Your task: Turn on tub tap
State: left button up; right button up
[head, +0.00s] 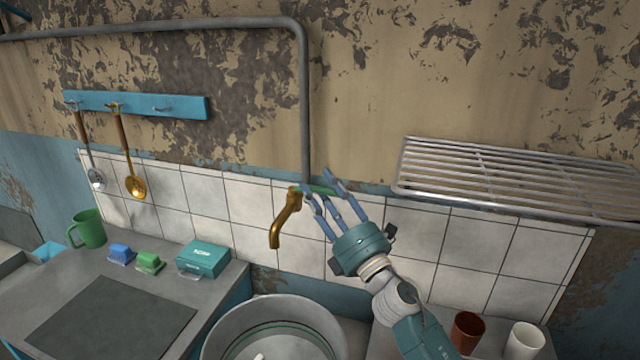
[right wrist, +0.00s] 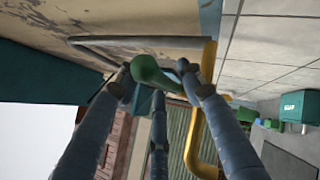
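The brass tap (head: 284,221) sticks out from the tiled wall above the round metal tub (head: 224,330), its spout pointing down. Its green handle (head: 322,189) is at the tap's right, partly hidden by my fingers. My right gripper (head: 320,182) reaches up from the lower right, with its fingertips around the handle. In the right wrist view, the green handle (right wrist: 150,72) lies between the fingertips, and the brass spout (right wrist: 206,95) is to the right. I cannot tell whether the fingers press on the handle. My left gripper is out of view.
A wire rack (head: 500,180) is on the wall at right. A brown cup (head: 467,332) and a white cup (head: 525,341) stand below it. A green mug (head: 90,228), sponges and a teal box (head: 203,259) sit on the left counter. A grey pipe (head: 304,110) runs down above the tap.

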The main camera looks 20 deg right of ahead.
jog(key=shift+w+a+r, duration=0.1)
jog(key=shift+w, duration=0.2)
grip_shut()
